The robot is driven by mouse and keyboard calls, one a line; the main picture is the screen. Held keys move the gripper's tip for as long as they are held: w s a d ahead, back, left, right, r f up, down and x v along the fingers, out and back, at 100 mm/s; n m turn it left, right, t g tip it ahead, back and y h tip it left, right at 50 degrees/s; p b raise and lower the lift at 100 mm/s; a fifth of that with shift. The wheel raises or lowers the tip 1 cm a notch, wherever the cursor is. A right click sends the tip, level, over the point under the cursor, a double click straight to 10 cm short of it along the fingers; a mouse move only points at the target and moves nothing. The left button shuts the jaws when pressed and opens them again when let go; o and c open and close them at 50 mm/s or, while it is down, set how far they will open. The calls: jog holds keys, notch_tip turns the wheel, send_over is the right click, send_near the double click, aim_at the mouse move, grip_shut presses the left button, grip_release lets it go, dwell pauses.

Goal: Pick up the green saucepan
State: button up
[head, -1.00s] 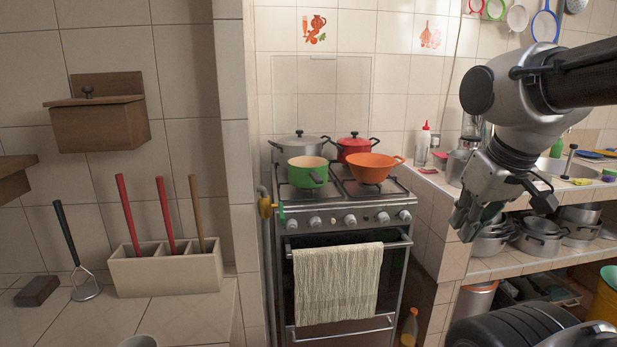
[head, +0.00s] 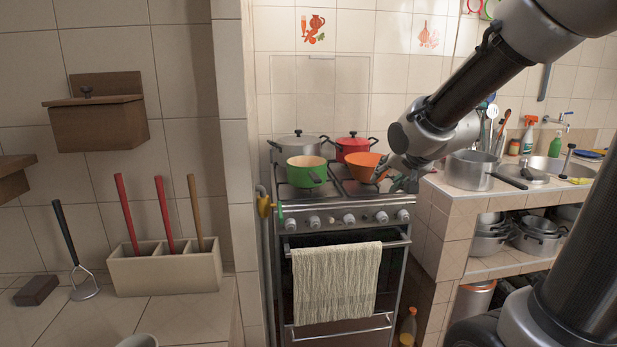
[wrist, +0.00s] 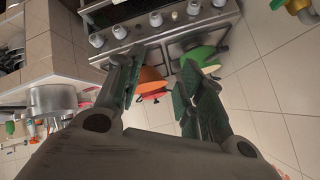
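My gripper (head: 392,175) is to the right of the saucepan, in front of the orange pan (head: 357,174). In the wrist view my gripper (wrist: 161,62) has its two fingers spread apart, empty, with the orange pan (wrist: 150,80) seen beyond the gap.
A grey lidded pot (head: 298,147) and a red pot (head: 351,148) stand on the back burners. A towel (head: 335,285) hangs on the oven door. A tiled wall (head: 235,180) rises left of the stove. A steel pot (head: 470,170) stands on the right counter.

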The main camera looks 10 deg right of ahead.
jog(key=w+a+f+m+t+y, duration=0.2)
jog(key=w+a+f+m, duration=0.15)
jog(key=w, duration=0.55)
jog(key=m+t+y, duration=0.3)
jog(key=m+y, duration=0.1)
send_near(310, 176)
jog(key=x, duration=0.8)
jog(key=shift+w+f, duration=0.2)
jog(key=shift+f, duration=0.05)
jog(key=shift+c, duration=0.4)
grip_shut()
jog(key=shift+r, duration=0.15)
